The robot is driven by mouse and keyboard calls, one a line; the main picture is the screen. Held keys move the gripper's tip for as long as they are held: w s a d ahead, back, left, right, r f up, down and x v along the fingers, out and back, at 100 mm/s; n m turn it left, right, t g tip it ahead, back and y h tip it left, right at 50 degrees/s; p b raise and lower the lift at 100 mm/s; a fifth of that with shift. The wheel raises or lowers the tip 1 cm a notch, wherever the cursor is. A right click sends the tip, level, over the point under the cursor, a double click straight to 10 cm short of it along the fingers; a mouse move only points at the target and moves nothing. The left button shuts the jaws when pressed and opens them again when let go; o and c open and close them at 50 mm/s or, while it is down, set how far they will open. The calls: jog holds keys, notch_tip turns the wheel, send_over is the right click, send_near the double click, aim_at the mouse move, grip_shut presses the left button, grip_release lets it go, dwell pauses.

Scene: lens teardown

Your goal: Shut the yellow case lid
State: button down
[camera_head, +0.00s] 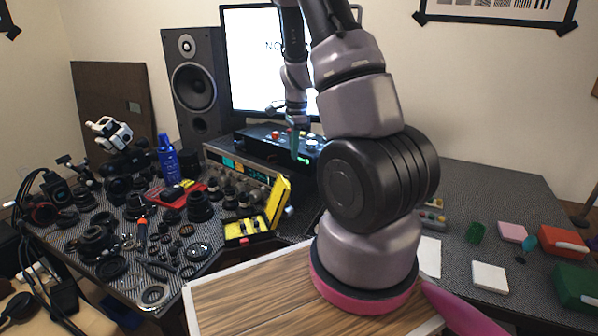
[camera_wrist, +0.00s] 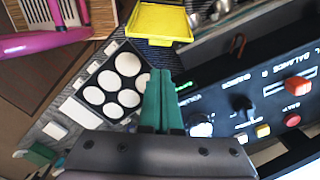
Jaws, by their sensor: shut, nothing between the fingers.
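The yellow case stands open on the dark table in the head view. Its base (camera_head: 232,233) lies flat with dark inserts in it, and its lid (camera_head: 281,196) stands up, tilted, at the base's right side. In the wrist view a yellow part of the case (camera_wrist: 160,22) shows at the top, beyond the fingertips; I cannot tell lid from base there. My gripper (camera_head: 296,150) is behind and above the case, near the black device. Its green fingers (camera_wrist: 162,78) are together and empty, apart from the yellow part.
A black control box (camera_wrist: 255,100) with knobs and buttons lies right beside my fingers. A silver instrument (camera_head: 240,165) stands behind the case. Many lens parts (camera_head: 170,230) crowd the table to the left. A wooden board (camera_head: 250,297) is in front.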

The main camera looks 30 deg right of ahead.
notch_tip(320, 180, down, 10)
jog(key=shift+a, duration=0.2)
jog(key=shift+a+r, duration=0.15)
jog(key=shift+r, duration=0.05)
dwell(0.4)
jog(key=shift+w+a+r+h, duration=0.1)
jog(key=shift+a+r+h, duration=0.1)
jog(key=shift+a+h, duration=0.2)
